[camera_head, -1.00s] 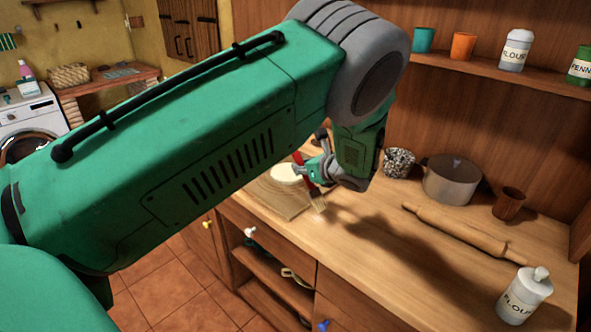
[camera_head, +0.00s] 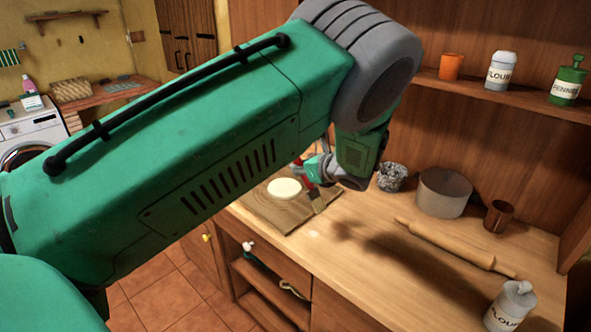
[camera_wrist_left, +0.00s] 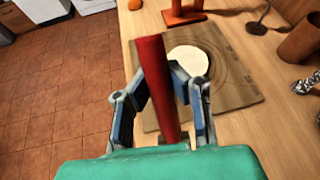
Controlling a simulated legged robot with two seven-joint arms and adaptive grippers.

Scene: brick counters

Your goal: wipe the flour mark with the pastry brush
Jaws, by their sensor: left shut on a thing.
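The pastry brush has a red handle (camera_wrist_left: 155,85) and pale bristles (camera_head: 318,204). My left gripper (camera_head: 314,169) is shut on the handle, which stands up between the two fingers in the left wrist view (camera_wrist_left: 163,98). The bristles point down beside the right edge of the wooden board. A faint pale flour mark (camera_head: 313,233) lies on the counter (camera_head: 350,270), in front of the bristles and apart from them in the picture. I cannot tell whether the bristles touch the surface. My right gripper is not in view.
A pale dough disc (camera_head: 284,188) lies on the board (camera_head: 262,211). The counter between mark and rolling pin is clear.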

